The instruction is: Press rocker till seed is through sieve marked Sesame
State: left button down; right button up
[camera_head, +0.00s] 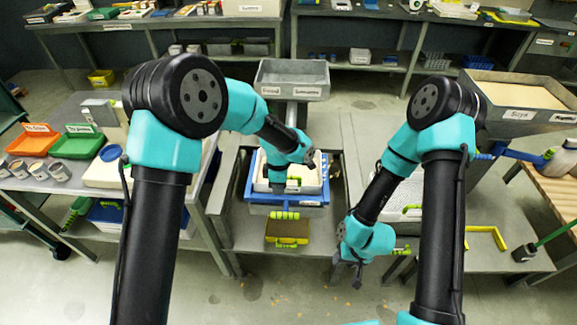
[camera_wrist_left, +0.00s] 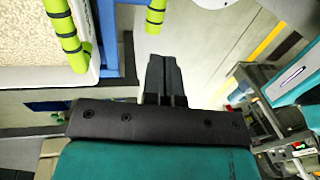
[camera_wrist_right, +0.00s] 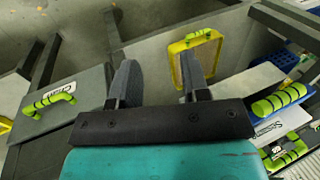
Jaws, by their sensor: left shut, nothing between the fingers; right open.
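A white tray (camera_head: 306,180) sits in a blue frame (camera_head: 252,193) at the middle of the head view. In the left wrist view the tray (camera_wrist_left: 93,52) holds pale seed (camera_wrist_left: 28,28) and has a green handle (camera_wrist_left: 65,35). My left gripper (camera_head: 278,187) is shut and empty, over or beside the tray in the head view. It also shows in the left wrist view (camera_wrist_left: 163,75). My right gripper (camera_head: 356,275) is open and empty, low to the right of the blue frame; its fingers (camera_wrist_right: 155,85) are apart.
A yellow-and-green handled piece (camera_head: 287,231) sits in front of the blue frame. A grey hopper (camera_head: 291,80) stands behind it. Orange (camera_head: 37,140) and green trays (camera_head: 78,145) stand left.

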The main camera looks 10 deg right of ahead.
jog(key=shift+c, duration=0.3)
